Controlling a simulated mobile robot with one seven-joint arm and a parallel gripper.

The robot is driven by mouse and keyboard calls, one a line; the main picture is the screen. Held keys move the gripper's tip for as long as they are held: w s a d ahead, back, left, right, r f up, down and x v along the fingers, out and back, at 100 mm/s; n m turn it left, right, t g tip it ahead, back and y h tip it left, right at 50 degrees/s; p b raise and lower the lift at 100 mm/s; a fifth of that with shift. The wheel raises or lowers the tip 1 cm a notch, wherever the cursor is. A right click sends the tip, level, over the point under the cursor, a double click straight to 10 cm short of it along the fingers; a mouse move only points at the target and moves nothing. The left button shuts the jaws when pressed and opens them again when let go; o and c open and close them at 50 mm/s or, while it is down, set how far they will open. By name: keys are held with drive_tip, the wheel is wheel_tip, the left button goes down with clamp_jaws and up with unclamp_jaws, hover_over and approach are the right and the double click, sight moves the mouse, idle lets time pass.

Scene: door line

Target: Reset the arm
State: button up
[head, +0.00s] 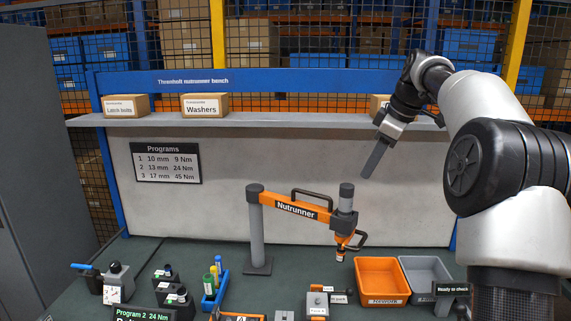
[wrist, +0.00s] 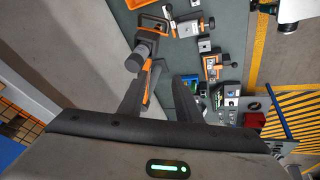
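My gripper (head: 374,160) hangs in the air at the right, in front of the bench's back panel, with its fingers pointing down. In the wrist view my gripper (wrist: 160,86) has its two dark fingers spread apart with nothing held between them. The orange nutrunner arm (head: 296,208) extends from a grey post on the bench to a grey-topped tool with its tip pointing down. My gripper is above and to the right of this tool, apart from it. The nutrunner arm (wrist: 150,86) also shows in the wrist view, partly hidden behind the left finger.
A shelf (head: 260,120) with small cartons runs behind my gripper. An orange bin (head: 382,280) and a grey bin (head: 426,275) stand at the bench's right. Fixtures, a blue tray (head: 216,290) and small blocks occupy the front. A grey cabinet (head: 45,150) stands at the left.

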drive_tip(key=s+a+r+m+h, duration=0.1)
drive_tip(key=s+a+m, duration=0.2)
drive_tip(key=s, duration=0.7)
drive_tip(key=s+a+r+m+h, duration=0.1)
drive_tip(key=s+a+m, duration=0.25)
drive_tip(key=s, duration=0.65)
drive_tip(key=s+f+m, duration=0.2)
drive_tip(key=s+f, duration=0.4)
drive_tip(key=s, duration=0.3)
drive_tip(key=s+f+m+t, duration=0.1)
drive_tip(key=s+f+m, duration=0.2)
drive_tip(key=s+f, duration=0.3)
drive_tip(key=s, duration=0.4)
drive_tip(key=shift+a+m+h, duration=0.35)
drive_tip(key=shift+a+h, duration=0.05)
